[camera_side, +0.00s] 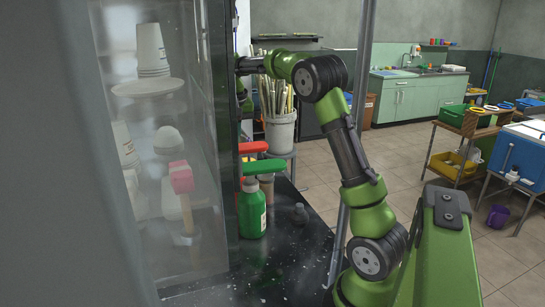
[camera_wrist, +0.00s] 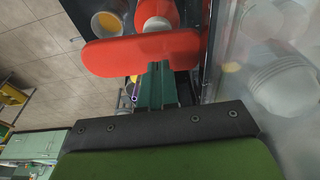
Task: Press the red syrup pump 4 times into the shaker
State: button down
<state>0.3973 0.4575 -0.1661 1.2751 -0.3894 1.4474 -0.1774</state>
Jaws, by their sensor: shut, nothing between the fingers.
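The red syrup pump has a wide, flat red head (camera_wrist: 140,52) and a red bottle (camera_wrist: 158,14) in the wrist view. In the side view its red head (camera_side: 253,147) shows behind the green pump. My gripper (camera_wrist: 157,70) is shut and empty, with its dark green fingers close to the edge of the red head. I cannot tell whether they touch. In the side view the fingers are hidden by the cabinet's frame. A grey-rimmed round vessel with yellow inside (camera_wrist: 108,25) stands beside the red bottle; I cannot tell whether it is the shaker.
A green pump bottle (camera_side: 252,212) stands on the dark counter (camera_side: 285,258), in front of the red pump. A small dark object (camera_side: 300,213) stands to its right. A clear-walled cabinet with cups (camera_side: 152,48) and a pink-headed mallet (camera_side: 181,177) is at left. A cane bucket (camera_side: 281,131) is behind.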

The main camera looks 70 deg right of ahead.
dwell(0.5)
notch_tip(320, 180, up, 6)
dwell(0.6)
jog(key=s+a+n+y, duration=0.4)
jog(key=s+a+y, duration=0.1)
jog(key=s+a, duration=1.05)
jog(key=s+a+f+t, duration=0.2)
jog(key=a, duration=0.4)
jog(key=s+a+f+n+t+h, duration=0.1)
jog(key=s+a+f+t, duration=0.2)
jog(key=a, duration=0.4)
jog(key=shift+a+t, duration=0.25)
jog(key=shift+t, duration=0.05)
